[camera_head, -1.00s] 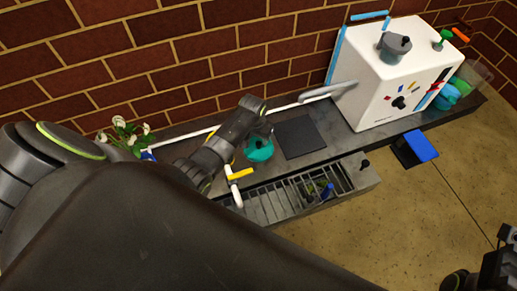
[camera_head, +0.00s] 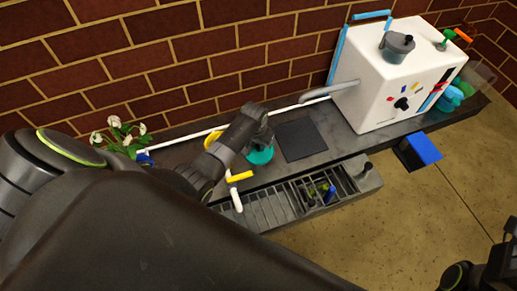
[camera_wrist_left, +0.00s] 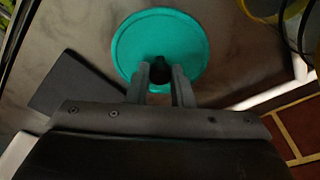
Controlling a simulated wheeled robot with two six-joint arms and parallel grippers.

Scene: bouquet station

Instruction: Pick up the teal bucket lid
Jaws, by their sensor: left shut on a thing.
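The teal bucket lid (camera_wrist_left: 150,38) is a round disc with a dark knob in its middle. In the left wrist view my left gripper (camera_wrist_left: 163,72) has its two fingers closed around the knob. In the head view the teal lid (camera_head: 260,155) shows at the end of my left gripper (camera_head: 259,140), above the counter and partly hidden by it. I cannot tell whether the lid is touching the counter. My right arm shows at the lower right edge; its fingertips are not visible.
A white machine (camera_head: 395,85) stands on the counter at the right. A dark square mat (camera_head: 300,139) lies right of the lid. A slatted drain tray (camera_head: 285,205) is at the front. White flowers (camera_head: 118,133) stand at the left, and a white tap with a yellow handle (camera_head: 238,178) is near the lid.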

